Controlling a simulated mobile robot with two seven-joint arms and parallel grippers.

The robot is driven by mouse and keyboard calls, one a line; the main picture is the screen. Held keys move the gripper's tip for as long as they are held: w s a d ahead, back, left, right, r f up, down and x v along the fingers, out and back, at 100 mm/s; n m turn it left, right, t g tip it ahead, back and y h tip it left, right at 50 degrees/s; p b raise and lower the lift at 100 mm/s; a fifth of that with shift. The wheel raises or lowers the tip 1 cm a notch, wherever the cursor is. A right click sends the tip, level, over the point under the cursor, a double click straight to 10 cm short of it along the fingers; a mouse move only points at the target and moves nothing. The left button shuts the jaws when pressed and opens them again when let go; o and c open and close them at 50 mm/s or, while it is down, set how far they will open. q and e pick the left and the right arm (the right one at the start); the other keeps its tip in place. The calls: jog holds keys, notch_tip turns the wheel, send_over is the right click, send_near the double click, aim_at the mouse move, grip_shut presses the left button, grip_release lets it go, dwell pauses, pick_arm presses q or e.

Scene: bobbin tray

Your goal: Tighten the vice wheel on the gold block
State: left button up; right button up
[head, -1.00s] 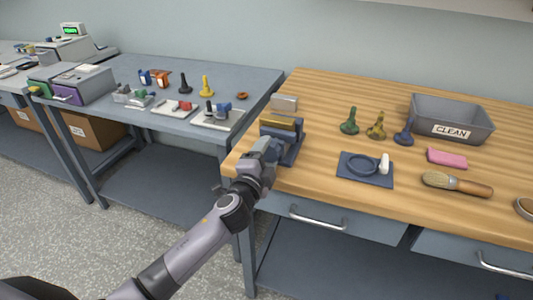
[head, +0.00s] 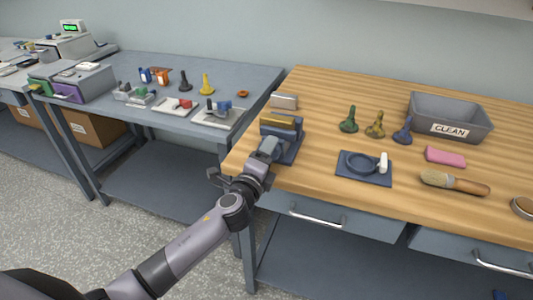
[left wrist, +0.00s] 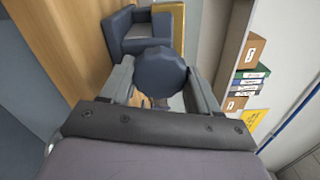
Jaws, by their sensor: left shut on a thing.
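The blue vice (head: 289,153) stands at the left front corner of the wooden bench, with the gold block (head: 278,121) between its jaws. In the left wrist view the vice body (left wrist: 121,24) and part of the gold block (left wrist: 179,18) show at the top. The dark blue vice wheel (left wrist: 160,73) faces the wrist camera. My left gripper (head: 268,149) is at the front of the vice. Its two fingers (left wrist: 163,88) lie either side of the wheel and are shut on it. The wheel is hidden by the gripper in the head view. My right gripper is not in view.
A grey metal block (head: 284,101) stands behind the vice. To the right are a dark blue plate (head: 349,176), several coloured pieces, a pink block (head: 445,156), a brush (head: 455,183) and the CLEAN bin (head: 450,113). A grey table (head: 200,70) stands left, across a gap.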

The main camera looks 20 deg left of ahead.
pick_arm(q)
jog(key=o, duration=1.1)
jog(key=shift+c, duration=0.2)
jog(key=shift+s, duration=0.1)
jog(key=s, duration=0.7)
jog(key=shift+a, duration=0.15)
